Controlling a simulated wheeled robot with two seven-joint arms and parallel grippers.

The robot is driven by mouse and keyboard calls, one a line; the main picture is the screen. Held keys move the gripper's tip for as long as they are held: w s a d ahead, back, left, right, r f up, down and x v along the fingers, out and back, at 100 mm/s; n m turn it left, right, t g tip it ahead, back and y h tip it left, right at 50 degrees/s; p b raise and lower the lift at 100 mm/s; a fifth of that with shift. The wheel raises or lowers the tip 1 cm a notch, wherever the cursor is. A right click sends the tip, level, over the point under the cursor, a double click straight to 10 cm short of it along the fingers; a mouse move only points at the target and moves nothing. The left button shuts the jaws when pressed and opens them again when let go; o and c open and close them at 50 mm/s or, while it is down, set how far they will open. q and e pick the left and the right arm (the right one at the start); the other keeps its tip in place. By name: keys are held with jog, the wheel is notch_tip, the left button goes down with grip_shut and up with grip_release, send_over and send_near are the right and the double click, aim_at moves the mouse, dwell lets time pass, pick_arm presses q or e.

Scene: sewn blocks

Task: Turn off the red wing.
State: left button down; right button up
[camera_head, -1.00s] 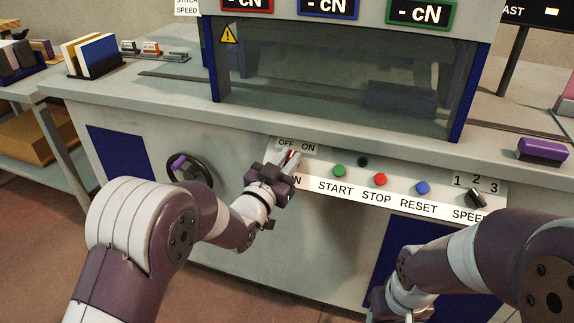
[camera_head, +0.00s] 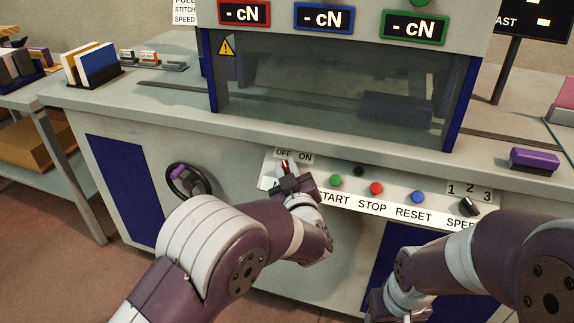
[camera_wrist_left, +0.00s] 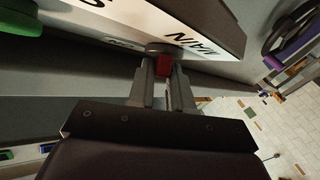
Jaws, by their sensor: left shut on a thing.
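The red wing (camera_wrist_left: 163,66) is a small red grip on a dark round base, on the machine's front panel under the OFF ON label (camera_head: 293,155). My left gripper (camera_head: 286,171) is at it, jaws shut on the wing. In the left wrist view the two fingers (camera_wrist_left: 164,82) stand on either side of the red wing, and the word MAIN shows beside it. The gripper covers most of the wing in the head view, so its exact angle is hard to read. My right arm is at the lower right, with its fingers out of sight.
To the right along the panel sit a green button (camera_head: 336,181), a red button (camera_head: 376,188), a blue button (camera_head: 417,197) and a speed knob (camera_head: 468,206). A handwheel (camera_head: 188,182) is to the left. A purple block (camera_head: 534,160) lies on the ledge.

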pick_arm(q)
jog(key=shift+n+y, duration=0.6)
jog(key=shift+p, duration=0.3)
jog(key=c, duration=1.1)
grip_release()
jog(key=p+v, duration=0.1)
jog(key=v, duration=0.5)
jog(key=p+v, duration=0.1)
jog(key=v, duration=0.5)
jog(key=shift+s+d+r+p, duration=0.2)
jog(key=shift+s+r+p, duration=0.1)
jog(key=shift+p, duration=0.1)
